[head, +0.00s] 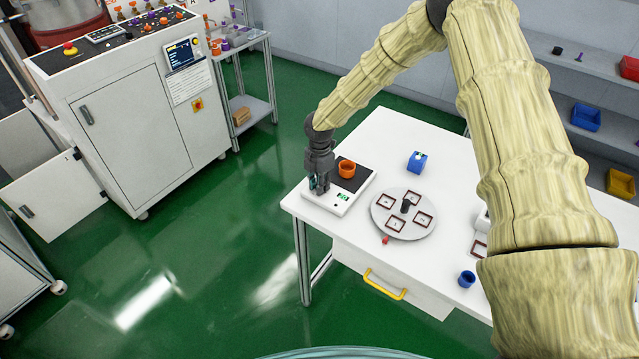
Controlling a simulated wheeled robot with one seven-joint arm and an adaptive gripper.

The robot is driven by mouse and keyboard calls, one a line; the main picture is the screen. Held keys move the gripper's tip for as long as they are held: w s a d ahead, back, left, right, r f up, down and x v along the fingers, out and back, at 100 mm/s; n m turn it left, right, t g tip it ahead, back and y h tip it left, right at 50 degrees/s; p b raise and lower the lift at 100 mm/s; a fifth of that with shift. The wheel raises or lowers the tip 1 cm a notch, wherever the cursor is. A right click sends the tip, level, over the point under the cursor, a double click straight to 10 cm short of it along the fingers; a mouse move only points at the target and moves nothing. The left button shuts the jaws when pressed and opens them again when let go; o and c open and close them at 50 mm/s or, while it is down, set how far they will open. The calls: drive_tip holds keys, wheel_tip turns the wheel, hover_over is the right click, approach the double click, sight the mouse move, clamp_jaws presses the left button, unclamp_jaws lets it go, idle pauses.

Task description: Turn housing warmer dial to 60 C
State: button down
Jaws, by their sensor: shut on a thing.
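The housing warmer (329,202) is a low white unit with a black top plate (365,176), at the left corner of the white table. An orange cup-shaped housing (346,169) stands on the plate. A small green display (343,197) shows on the sloped front panel; its reading is too small to make out. My gripper (319,189) points down at the left part of that panel, left of the display. It is shut on the dial there, and the fingers hide the dial and its marks.
On the table (388,132) are a blue block (417,161), a round grey turntable (404,228) with framed squares, a small red piece (385,240) and a blue cup (466,279). A drawer with a yellow handle (384,285) is below. Green floor lies clear to the left.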

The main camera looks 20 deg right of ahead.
drive_tip(key=shift+w+r+m, duration=0.1)
drive_tip(key=shift+w+m, duration=0.05)
drive_tip(key=shift+m, duration=0.15)
drive_tip(key=m+b, duration=0.2)
drive_tip(key=m, duration=0.1)
drive_tip(key=shift+m, duration=0.3)
drive_tip(key=m+b, duration=0.2)
drive_tip(key=m, duration=0.2)
drive_tip(key=shift+r+m, duration=0.1)
drive_tip(key=shift+m, duration=0.2)
drive_tip(key=m+b, duration=0.1)
drive_tip(key=m, duration=0.3)
drive_tip(key=shift+m+b, duration=0.3)
drive_tip(key=shift+b, duration=0.1)
drive_tip(key=m+b, duration=0.1)
drive_tip(key=m, duration=0.3)
drive_tip(key=shift+m, duration=0.3)
drive_tip(key=m, duration=0.4)
drive_tip(key=shift+b, duration=0.35)
drive_tip(key=m, duration=0.5)
drive_tip(key=shift+s+a, duration=0.1)
drive_tip(key=shift+s, duration=0.1)
drive_tip(key=m, duration=0.5)
drive_tip(key=shift+a+m, duration=0.1)
drive_tip(key=shift+m, duration=1.8)
